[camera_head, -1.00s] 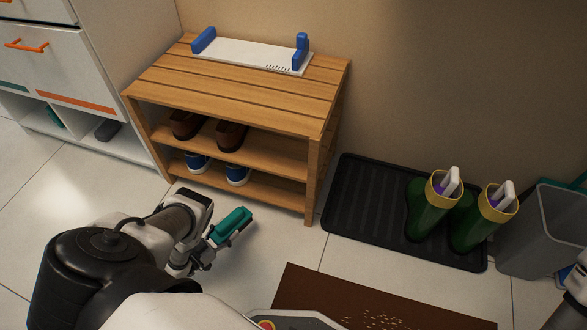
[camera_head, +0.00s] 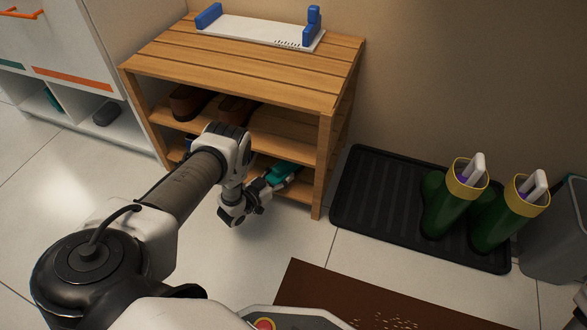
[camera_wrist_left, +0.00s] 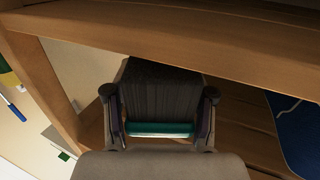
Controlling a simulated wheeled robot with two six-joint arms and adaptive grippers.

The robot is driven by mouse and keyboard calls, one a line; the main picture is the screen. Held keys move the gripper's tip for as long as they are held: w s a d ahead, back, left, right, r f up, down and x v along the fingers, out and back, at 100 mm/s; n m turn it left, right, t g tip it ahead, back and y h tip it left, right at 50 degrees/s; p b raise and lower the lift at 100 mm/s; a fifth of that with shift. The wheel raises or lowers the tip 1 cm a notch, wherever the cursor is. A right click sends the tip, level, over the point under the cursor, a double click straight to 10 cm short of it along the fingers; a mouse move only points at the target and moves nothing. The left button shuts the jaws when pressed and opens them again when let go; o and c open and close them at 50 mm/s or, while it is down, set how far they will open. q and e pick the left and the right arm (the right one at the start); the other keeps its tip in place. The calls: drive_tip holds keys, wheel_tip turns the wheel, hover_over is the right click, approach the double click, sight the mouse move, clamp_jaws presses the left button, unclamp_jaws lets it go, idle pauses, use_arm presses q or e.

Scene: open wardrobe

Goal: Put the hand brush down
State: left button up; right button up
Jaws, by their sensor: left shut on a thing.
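My left gripper (camera_head: 268,184) is shut on the teal hand brush (camera_head: 284,174), at the front of the wooden shoe rack (camera_head: 325,150). In the left wrist view the gripper (camera_wrist_left: 160,128) holds the brush by its teal part (camera_wrist_left: 160,129), with the dark bristles (camera_wrist_left: 160,90) beyond it. The brush is in the lower opening, over the bottom shelf (camera_wrist_left: 240,120) and under the shelf board above. I cannot tell whether it touches the bottom shelf.
Brown shoes (camera_head: 190,102) stand on the middle shelf. A white board with blue ends (camera_head: 260,32) lies on the rack top. Green boots (camera_head: 447,205) stand on a black tray (camera_head: 375,205) to the right. A brown mat (camera_head: 340,295) with crumbs lies in front.

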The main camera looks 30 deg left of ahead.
sight(293, 166)
use_arm(q)
drive_tip(key=shift+w+d+f+b, duration=0.15)
drive_tip(key=shift+w+b, duration=0.15)
drive_tip(key=shift+w, duration=0.6)
drive_tip(key=w, duration=0.1)
drive_tip(key=w+b, duration=0.1)
drive_tip(key=w, duration=0.1)
drive_tip(key=w+b, duration=0.1)
drive_tip(key=shift+w+d+f, duration=0.1)
drive_tip(key=shift+w+d, duration=0.05)
drive_tip(key=shift+d, duration=0.2)
drive_tip(key=shift+f, duration=0.1)
drive_tip(key=shift+s+f+b, duration=0.1)
drive_tip(key=shift+s+b, duration=0.1)
drive_tip(key=shift+b, duration=0.15)
drive_tip(key=o, duration=1.4)
